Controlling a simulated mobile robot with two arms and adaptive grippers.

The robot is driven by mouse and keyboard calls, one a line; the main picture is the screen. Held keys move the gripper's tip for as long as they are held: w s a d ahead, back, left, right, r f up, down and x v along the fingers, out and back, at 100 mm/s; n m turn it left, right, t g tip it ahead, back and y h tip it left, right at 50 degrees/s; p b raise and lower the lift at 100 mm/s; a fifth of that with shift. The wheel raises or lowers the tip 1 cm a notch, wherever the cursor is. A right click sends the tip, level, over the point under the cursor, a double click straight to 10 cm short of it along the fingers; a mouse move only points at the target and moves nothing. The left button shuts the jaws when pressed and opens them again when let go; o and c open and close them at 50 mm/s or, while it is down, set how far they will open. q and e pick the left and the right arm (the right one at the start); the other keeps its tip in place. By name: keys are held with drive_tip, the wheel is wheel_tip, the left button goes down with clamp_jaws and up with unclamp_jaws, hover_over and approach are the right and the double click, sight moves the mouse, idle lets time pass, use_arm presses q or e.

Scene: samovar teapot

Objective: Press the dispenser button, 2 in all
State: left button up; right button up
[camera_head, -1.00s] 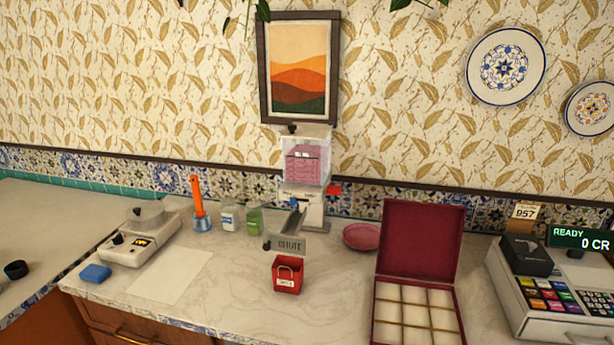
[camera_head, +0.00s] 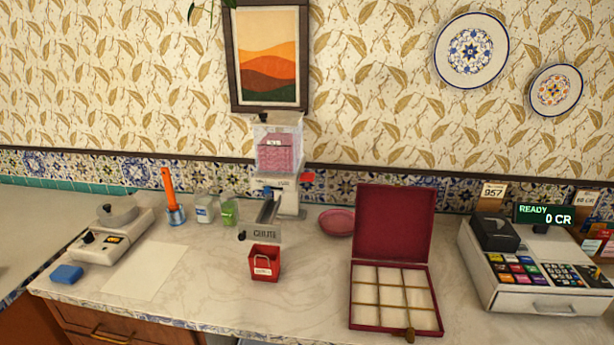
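The dispenser stands at the back of the counter near the middle of the head view. It has a clear hopper (camera_head: 278,152) with pink contents and a white base (camera_head: 287,200). A small blue part (camera_head: 267,193) shows on the front of its base, and a red tab (camera_head: 308,178) sticks out at its right side. I cannot tell which of these is the button. A dark chute with a "CHUTE" sign (camera_head: 265,234) comes forward from it. A red bucket (camera_head: 265,264) stands just in front of the sign. Neither of my grippers is in view.
Left of the dispenser are jars (camera_head: 229,211), an orange-handled tool (camera_head: 169,190), a white scale-like device (camera_head: 108,236), a blue block (camera_head: 66,274) and paper (camera_head: 148,268).

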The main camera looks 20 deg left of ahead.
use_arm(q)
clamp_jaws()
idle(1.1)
